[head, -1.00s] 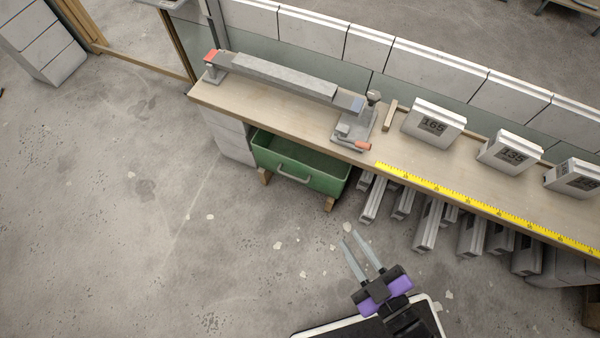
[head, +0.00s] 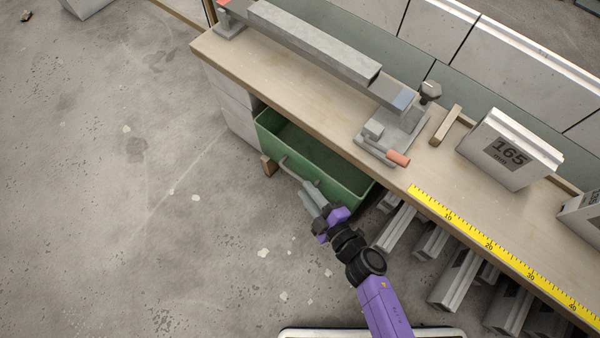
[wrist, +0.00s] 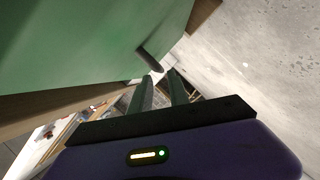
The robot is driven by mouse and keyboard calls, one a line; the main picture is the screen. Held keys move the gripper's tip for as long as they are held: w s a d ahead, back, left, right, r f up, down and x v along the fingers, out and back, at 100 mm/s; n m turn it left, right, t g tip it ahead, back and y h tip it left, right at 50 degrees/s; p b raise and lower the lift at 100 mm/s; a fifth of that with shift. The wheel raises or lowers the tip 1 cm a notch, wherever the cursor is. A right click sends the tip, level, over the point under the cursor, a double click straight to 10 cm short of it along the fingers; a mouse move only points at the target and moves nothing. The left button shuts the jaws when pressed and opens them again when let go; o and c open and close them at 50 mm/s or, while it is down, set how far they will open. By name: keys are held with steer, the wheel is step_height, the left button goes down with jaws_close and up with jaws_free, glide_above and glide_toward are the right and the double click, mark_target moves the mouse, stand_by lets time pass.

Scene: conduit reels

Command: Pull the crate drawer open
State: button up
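The green crate drawer (head: 346,197) sits under the workbench, with its front facing the open floor. My gripper (head: 308,192) is at the right part of the handle, in front of the crate. In the wrist view the two fingers (wrist: 160,78) are apart, and the dark handle (wrist: 149,59) shows just at or beyond their tips. Whether the bar is between the fingers I cannot tell. The green crate front (wrist: 80,45) fills the upper left there.
Several grey channel pieces (head: 455,280) lie under the bench, right of the crate.

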mark_target(295, 175)
steer(key=b+x, duration=0.3)
steer(key=x, duration=0.4)
steer(key=shift+w+a, duration=0.1)
steer(key=shift+w, duration=0.05)
jaws_close()
stand_by(1.2)
